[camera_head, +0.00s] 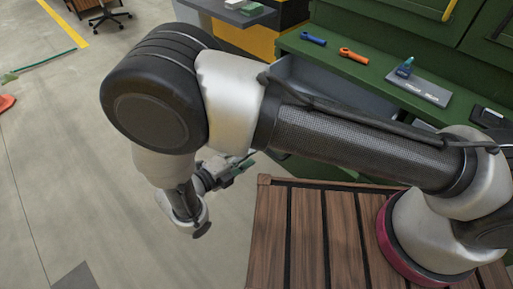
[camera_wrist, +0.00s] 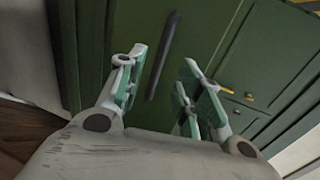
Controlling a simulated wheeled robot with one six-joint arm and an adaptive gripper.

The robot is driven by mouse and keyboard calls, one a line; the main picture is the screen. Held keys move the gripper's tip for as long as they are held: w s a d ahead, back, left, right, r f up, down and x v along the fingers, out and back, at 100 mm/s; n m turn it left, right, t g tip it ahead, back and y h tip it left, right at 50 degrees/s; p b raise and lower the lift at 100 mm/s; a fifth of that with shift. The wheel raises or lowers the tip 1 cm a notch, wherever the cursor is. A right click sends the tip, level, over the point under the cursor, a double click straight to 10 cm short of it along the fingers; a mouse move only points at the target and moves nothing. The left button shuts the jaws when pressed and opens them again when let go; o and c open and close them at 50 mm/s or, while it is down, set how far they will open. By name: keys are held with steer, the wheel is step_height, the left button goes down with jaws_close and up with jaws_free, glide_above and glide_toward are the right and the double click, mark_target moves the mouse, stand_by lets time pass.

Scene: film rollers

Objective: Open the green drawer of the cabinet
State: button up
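The green cabinet (camera_wrist: 205,25) fills most of the wrist view, and its green counter edge (camera_head: 455,115) shows in the head view. A long dark bar handle (camera_wrist: 163,55) crosses a green front, slanted, beyond the gap between my fingers. I cannot tell whether this front is a drawer or a door. My gripper (camera_wrist: 164,62) is open, with green-padded fingers spread apart and nothing between them. The handle appears ahead of the fingertips, not gripped. In the head view my gripper (camera_head: 236,172) is small, low beside the cabinet, and partly hidden by my arm.
A blue tool (camera_head: 313,39), an orange tool (camera_head: 353,55) and a grey board (camera_head: 430,92) with a small bottle (camera_head: 404,68) lie on the counter. A grey surface (camera_head: 315,85) shows below its edge. An office chair (camera_head: 108,15) stands far left. Open floor (camera_head: 70,150) lies left.

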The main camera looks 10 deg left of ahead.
steer(key=shift+v, duration=2.2)
